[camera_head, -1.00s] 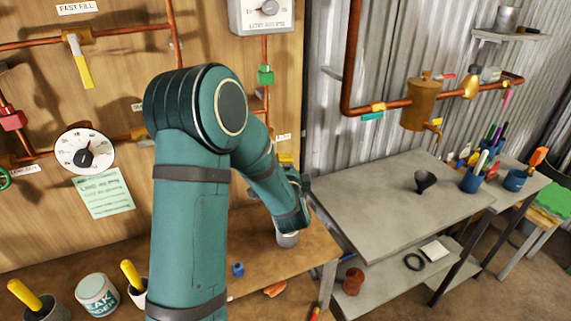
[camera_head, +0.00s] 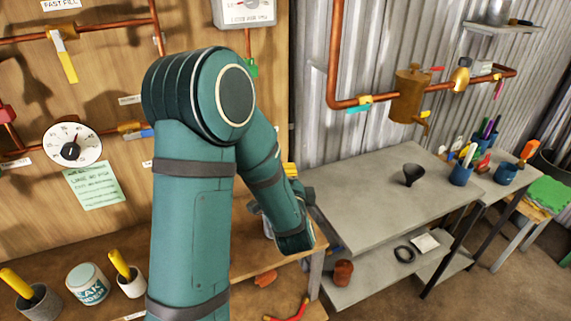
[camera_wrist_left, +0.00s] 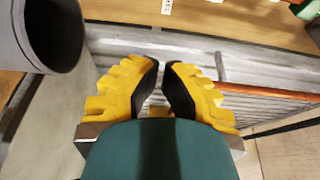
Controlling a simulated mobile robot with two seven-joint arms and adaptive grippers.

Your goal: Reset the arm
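My left arm (camera_head: 190,210) stands large in the middle of the head view. It rises to a bent elbow and drops right toward the bench. In the left wrist view my left gripper (camera_wrist_left: 163,72) has yellow ridged fingers with black pads. The tips lie close together with nothing visible between them. In the head view, my forearm hides most of this gripper. My right arm and gripper are not in view.
A wooden panel (camera_head: 110,95) carries copper pipes and a dial gauge (camera_head: 72,144). A wooden bench (camera_head: 255,258) holds a white tub (camera_head: 88,284). Right is a grey table (camera_head: 385,195) with a black funnel (camera_head: 413,174). A grey cylinder (camera_wrist_left: 22,30) is close to the gripper in the wrist view.

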